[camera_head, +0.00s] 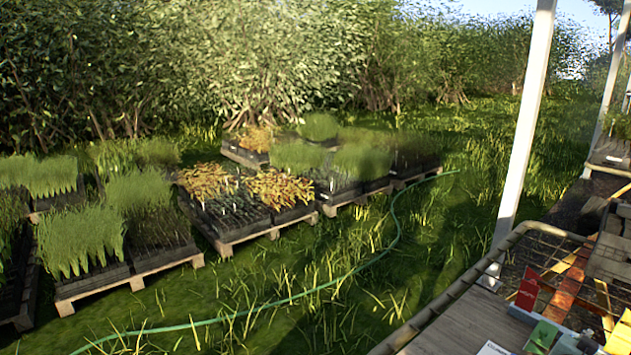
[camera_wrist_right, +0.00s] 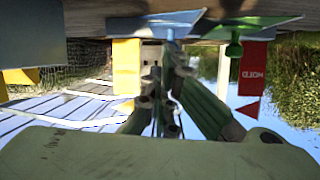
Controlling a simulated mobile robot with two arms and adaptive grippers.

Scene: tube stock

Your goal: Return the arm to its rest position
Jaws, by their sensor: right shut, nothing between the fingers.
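My right gripper (camera_wrist_right: 170,75) shows in the right wrist view, with its fingers drawn together and nothing between them. That view is turned over, so the bench is along its top. A red tag (camera_wrist_right: 253,82) lettered HOLD and a green holder (camera_wrist_right: 236,32) show there beyond the fingers, apart from them. My left gripper is in neither view, and my right gripper does not show in the head view.
In the head view, a wooden bench (camera_head: 465,328) is at the lower right, with a red card (camera_head: 527,291) and a green card (camera_head: 541,337). A white post (camera_head: 522,130) rises behind it. Pallets of potted plants (camera_head: 235,235) and a green hose (camera_head: 290,299) lie on the grass.

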